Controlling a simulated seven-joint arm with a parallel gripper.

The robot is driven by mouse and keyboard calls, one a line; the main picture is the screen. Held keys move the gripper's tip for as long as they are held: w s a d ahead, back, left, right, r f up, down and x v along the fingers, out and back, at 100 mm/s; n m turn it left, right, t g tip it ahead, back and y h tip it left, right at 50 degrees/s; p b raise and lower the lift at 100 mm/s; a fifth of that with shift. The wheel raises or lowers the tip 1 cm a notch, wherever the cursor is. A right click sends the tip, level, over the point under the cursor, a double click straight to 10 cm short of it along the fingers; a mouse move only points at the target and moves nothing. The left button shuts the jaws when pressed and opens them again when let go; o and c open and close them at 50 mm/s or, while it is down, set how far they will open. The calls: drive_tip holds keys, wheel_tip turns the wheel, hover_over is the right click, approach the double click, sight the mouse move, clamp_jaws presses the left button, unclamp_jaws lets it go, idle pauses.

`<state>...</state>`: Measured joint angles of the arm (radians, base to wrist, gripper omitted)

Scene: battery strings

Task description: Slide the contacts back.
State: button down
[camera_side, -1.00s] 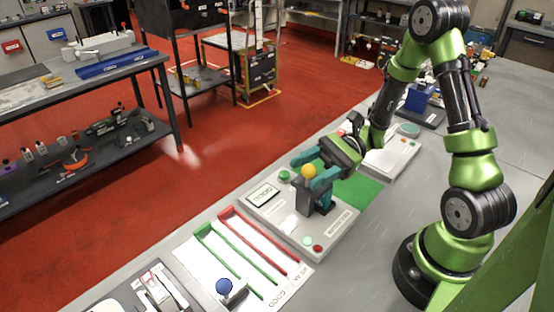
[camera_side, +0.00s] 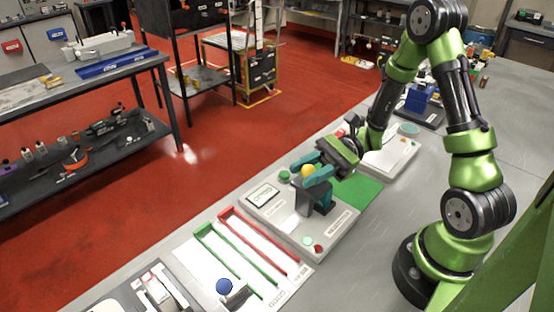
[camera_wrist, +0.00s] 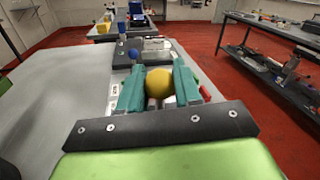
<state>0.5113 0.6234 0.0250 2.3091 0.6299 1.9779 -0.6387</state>
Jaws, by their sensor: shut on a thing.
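My gripper (camera_side: 310,171) has teal fingers and is shut on a yellow ball knob (camera_side: 308,170), which stands on the dark slider (camera_side: 316,200) of the grey test device (camera_side: 330,235). In the wrist view the yellow knob (camera_wrist: 160,87) sits between both fingers, touching or nearly touching each. The fingers hide part of the slider and whatever contacts lie under it. A small display (camera_side: 263,194) is at the device's left end. A green button (camera_side: 307,241) and a red button (camera_side: 318,248) are on its near edge.
A white sheet (camera_side: 215,265) with green rails (camera_side: 235,258) and red rails (camera_side: 260,240) lies to the left. A blue ball knob (camera_side: 224,286) stands at its near end. A green mat area (camera_side: 362,190) and another pale device (camera_side: 394,155) are to the right.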

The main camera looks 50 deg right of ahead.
drive_tip(key=a, duration=0.5)
drive_tip(key=shift+a, duration=0.25)
drive_tip(key=c, duration=0.8)
unclamp_jaws()
drive_tip(key=shift+d, duration=0.1)
drive_tip(key=s+d, duration=0.1)
drive_tip(key=d, duration=0.4)
drive_tip(key=s+d, duration=0.1)
drive_tip(key=d, duration=0.5)
drive_tip(key=s+d, duration=0.1)
drive_tip(key=d, duration=0.4)
drive_tip(key=shift+s+d, duration=0.15)
drive_tip(key=shift+d, duration=0.05)
